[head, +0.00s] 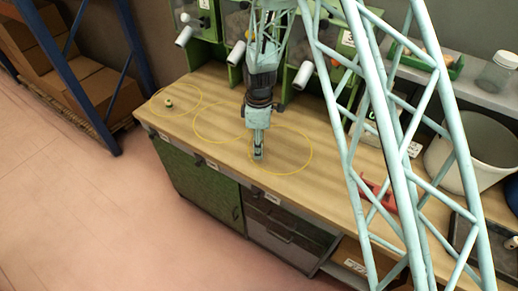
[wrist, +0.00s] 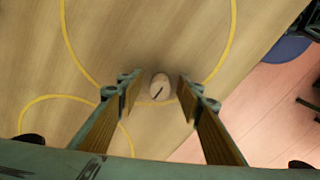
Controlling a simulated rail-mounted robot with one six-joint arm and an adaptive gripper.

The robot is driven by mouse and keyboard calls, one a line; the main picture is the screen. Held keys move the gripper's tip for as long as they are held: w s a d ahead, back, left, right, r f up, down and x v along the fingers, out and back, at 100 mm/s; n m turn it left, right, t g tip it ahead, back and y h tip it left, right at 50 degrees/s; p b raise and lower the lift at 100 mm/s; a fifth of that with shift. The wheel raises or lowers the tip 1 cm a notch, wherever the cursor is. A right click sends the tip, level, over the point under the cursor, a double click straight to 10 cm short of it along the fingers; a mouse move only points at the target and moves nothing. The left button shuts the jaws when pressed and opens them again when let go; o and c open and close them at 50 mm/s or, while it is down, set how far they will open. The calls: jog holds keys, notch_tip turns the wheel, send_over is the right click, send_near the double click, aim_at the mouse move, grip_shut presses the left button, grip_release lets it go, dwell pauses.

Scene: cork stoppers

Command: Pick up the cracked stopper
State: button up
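The cracked stopper (wrist: 160,84) is a small, pale, rounded cork with a dark slanting line on its top. In the wrist view it sits between the two fingers of my gripper (wrist: 159,92), with a gap on each side. My gripper is open and empty. In the head view my gripper (head: 258,153) points down low over the wooden bench, inside the right-hand yellow ring (head: 311,152). The stopper cannot be made out there, as the fingers cover that spot. I cannot tell the exact height of the fingertips over the bench.
The wooden bench top (head: 215,88) bears yellow rings. Green bins (head: 240,52) line the back. A red item (head: 379,194) and a white bucket (head: 475,150) are to the right. The bench's front edge is near.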

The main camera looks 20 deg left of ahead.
jog(key=c, duration=0.7)
jog(key=shift+r, duration=0.1)
jog(key=shift+r, duration=1.65)
jog(key=s+d, duration=0.2)
jog(key=s, duration=0.2)
jog(key=s+d+r, duration=0.1)
jog(key=s+d, duration=0.2)
jog(key=s, duration=0.2)
jog(key=s+d+b, duration=0.1)
jog(key=s+d, duration=0.1)
jog(key=s, duration=0.3)
jog(key=shift+d+r, duration=0.25)
jog(key=shift+d, duration=0.05)
